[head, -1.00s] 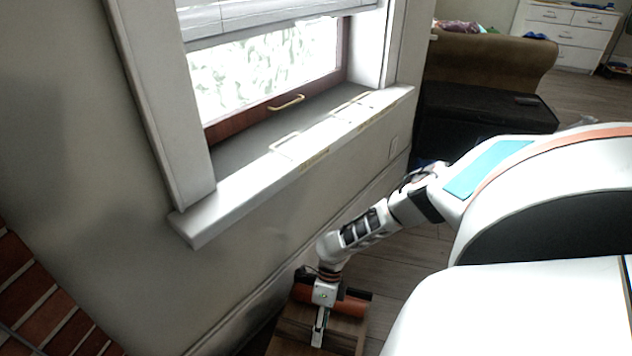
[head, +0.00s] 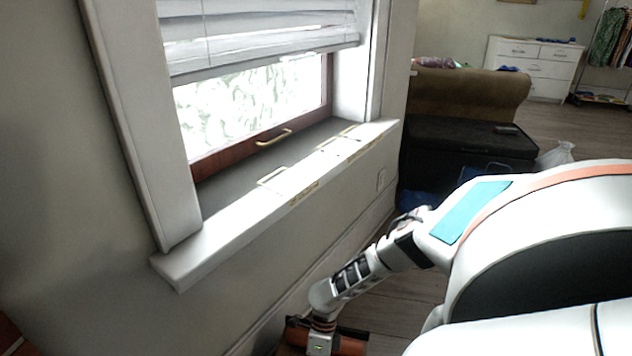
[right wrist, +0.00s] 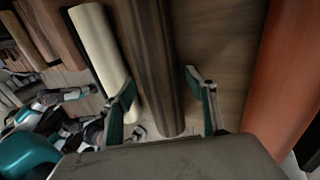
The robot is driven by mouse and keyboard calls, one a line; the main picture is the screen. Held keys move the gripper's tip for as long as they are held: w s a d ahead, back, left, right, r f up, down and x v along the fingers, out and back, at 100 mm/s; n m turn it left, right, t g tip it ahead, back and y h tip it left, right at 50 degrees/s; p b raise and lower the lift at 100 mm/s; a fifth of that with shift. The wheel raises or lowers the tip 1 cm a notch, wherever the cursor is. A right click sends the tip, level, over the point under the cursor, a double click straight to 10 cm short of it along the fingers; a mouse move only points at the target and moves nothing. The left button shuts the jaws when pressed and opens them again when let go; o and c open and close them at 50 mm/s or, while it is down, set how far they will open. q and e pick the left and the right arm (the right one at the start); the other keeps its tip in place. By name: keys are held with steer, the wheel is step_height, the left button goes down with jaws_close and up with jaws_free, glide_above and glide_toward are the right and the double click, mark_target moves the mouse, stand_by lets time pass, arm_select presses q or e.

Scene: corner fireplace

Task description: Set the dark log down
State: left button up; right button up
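The dark log (right wrist: 152,55) shows in the right wrist view as a long dark brown bar. Its near end is between the two fingers of my right gripper (right wrist: 162,85). The fingers stand apart, with a narrow gap visible on the right side of the log; contact on the left side is hard to tell. The log seems to lie against a brown wooden surface (right wrist: 225,40). In the head view my right arm reaches down to the bottom edge, where its fingers and the dark log are cut off. My left gripper is in neither current view.
A pale log (right wrist: 100,50) lies left of the dark log, and a reddish-orange log (right wrist: 282,75) lies to the right. In the head view a windowsill (head: 235,230) juts out above the arm. A black chest (head: 465,145) stands farther back along the wall.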

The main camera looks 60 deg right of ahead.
steer(key=shift+r, duration=0.2)
arm_select(q)
steer(key=a+m+p, duration=0.3)
steer(key=a, duration=0.1)
steer(key=shift+w+a+y, duration=0.1)
steer(key=shift+w+y, duration=0.25)
steer(key=shift+y, duration=0.05)
arm_select(e)
steer(key=v, duration=1.2)
arm_select(q)
steer(key=shift+w+r, duration=0.25)
steer(key=shift+r, duration=0.05)
arm_select(e)
steer(key=shift+f, duration=0.1)
